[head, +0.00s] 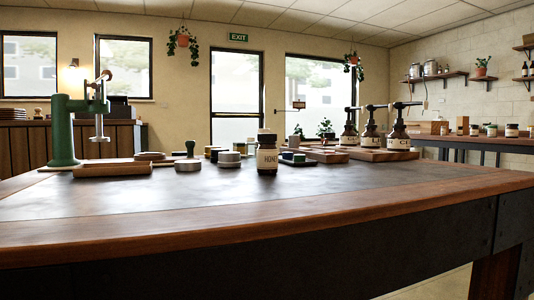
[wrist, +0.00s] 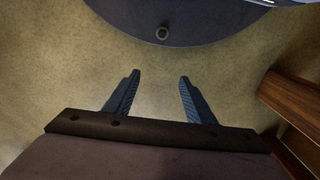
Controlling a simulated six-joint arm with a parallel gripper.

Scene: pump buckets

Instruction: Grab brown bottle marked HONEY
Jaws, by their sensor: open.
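The brown bottle (head: 267,153) stands upright on the dark inset of the table, near the middle of the head view. It has a black cap and a cream label whose visible letters begin "HON". My gripper (wrist: 156,86) shows only in the wrist view, with its two fingers apart and nothing between them. The wrist view shows floor below the fingers, and the bottle is not in that view. How far my gripper is from the bottle cannot be told.
The wooden-edged table (head: 300,212) has clear room in front of the bottle. Small jars and tins (head: 229,159) stand close to its left, and a wooden tray (head: 112,168) lies further left by a green press (head: 63,132). Pump bottles (head: 398,137) stand on boards to the right.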

